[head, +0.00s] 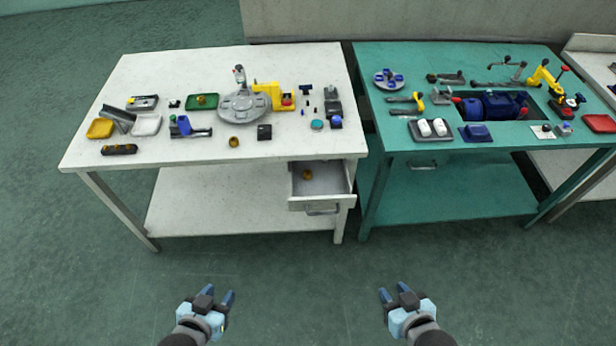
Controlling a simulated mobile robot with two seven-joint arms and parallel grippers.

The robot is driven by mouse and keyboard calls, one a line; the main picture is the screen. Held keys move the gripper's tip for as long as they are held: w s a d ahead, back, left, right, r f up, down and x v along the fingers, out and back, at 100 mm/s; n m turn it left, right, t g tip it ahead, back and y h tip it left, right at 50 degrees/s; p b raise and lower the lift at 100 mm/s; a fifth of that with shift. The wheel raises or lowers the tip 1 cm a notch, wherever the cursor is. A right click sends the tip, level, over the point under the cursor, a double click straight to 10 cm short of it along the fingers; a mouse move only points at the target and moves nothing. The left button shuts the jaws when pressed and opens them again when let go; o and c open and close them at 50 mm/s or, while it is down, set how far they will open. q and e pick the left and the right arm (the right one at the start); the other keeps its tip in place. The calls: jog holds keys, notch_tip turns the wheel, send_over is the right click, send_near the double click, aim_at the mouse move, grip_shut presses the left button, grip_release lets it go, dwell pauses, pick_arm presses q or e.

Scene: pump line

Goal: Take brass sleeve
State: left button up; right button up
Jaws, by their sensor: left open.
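A small brass ring-shaped piece (234,141), which looks like a sleeve, sits near the front edge of the white table (200,180). Another small brass-coloured piece (307,174) lies in the open drawer (325,184) under that table. A third brass-coloured piece (201,98) is on a green tray (190,105). I cannot tell for sure which is the brass sleeve. My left gripper (220,293) is open and empty in front of the white table, well short of it. My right gripper (394,291) is also open and empty, over the floor.
The white table also holds a round grey fixture (243,106), a yellow tray (101,128), a white tray (146,125) and a black box (264,132). The drawer juts out at the table's right front. A teal table (450,165) with a blue pump (490,105) stands to the right.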

dwell(0.4)
jog(key=o, duration=0.5)
jog(key=c, duration=0.4)
jog(key=shift+w+a, duration=0.1)
jog(key=shift+a, duration=0.05)
